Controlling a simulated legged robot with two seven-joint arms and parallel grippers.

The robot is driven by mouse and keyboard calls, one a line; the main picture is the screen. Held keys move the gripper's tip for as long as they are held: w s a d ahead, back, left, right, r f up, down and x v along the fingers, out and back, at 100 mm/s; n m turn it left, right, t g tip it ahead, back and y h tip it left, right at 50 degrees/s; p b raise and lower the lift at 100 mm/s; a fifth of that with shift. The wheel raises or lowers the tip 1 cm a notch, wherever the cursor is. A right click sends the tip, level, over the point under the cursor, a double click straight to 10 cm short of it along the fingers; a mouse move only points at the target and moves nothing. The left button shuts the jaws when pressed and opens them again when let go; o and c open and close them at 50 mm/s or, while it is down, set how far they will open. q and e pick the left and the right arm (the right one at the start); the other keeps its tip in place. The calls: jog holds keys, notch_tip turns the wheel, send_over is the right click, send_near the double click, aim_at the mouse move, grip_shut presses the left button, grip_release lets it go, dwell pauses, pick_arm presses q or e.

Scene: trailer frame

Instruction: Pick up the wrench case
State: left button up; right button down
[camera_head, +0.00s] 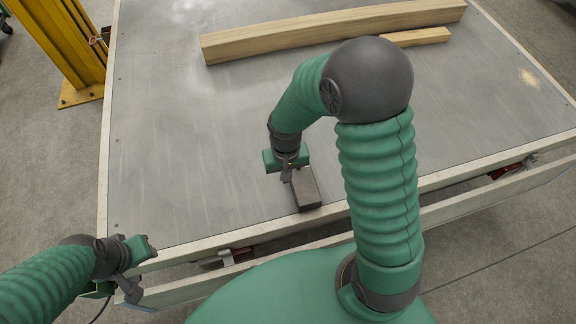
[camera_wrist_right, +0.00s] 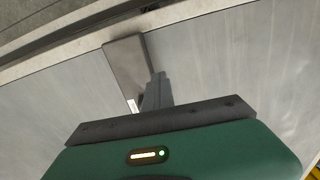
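The wrench case is a small dark grey-brown box (camera_head: 306,188) lying on the metal trailer bed near its front edge. My right gripper (camera_head: 287,174) is down at the far left end of the case. In the right wrist view the case (camera_wrist_right: 125,62) lies flat beside and beyond the grey fingers (camera_wrist_right: 158,90), which overlap its edge. Whether the fingers grip the case or only stand beside it cannot be told. My left gripper (camera_head: 131,291) hangs at the bed's front left corner, away from the case; its finger opening is unclear.
The trailer bed (camera_head: 190,150) is mostly bare, with a pale raised rim (camera_head: 245,234). A long wooden beam (camera_head: 330,30) and a shorter wood piece (camera_head: 417,37) lie at the back. A yellow post (camera_head: 65,45) stands at the far left.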

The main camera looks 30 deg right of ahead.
jog(key=shift+a+r, duration=0.1)
jog(key=shift+a, duration=0.1)
jog(key=shift+c, duration=2.2)
grip_release()
